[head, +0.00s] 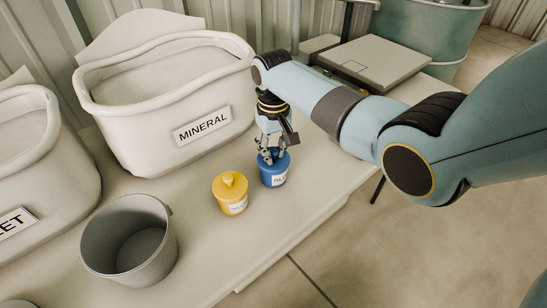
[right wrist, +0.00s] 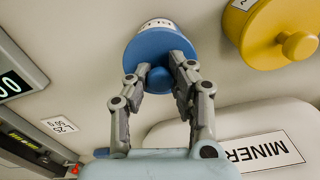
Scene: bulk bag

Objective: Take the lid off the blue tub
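The blue tub (head: 273,178) stands upright on the bench with its blue lid on top. In the right wrist view the blue lid (right wrist: 150,45) shows from above, with its knob between my fingers. My right gripper (head: 270,158) reaches down over the tub from above. In the right wrist view its two fingertips (right wrist: 160,68) sit against both sides of the knob and look closed on it. The lid appears seated on the tub; the fingers hide part of it. My left gripper is not in view.
A yellow lidded tub (head: 230,198) stands close beside the blue one. A grey bucket (head: 128,245) is at front left. The white MINERAL bin (head: 150,135) stands behind, and a scale (head: 372,62) is at the back right. The bench front edge is near.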

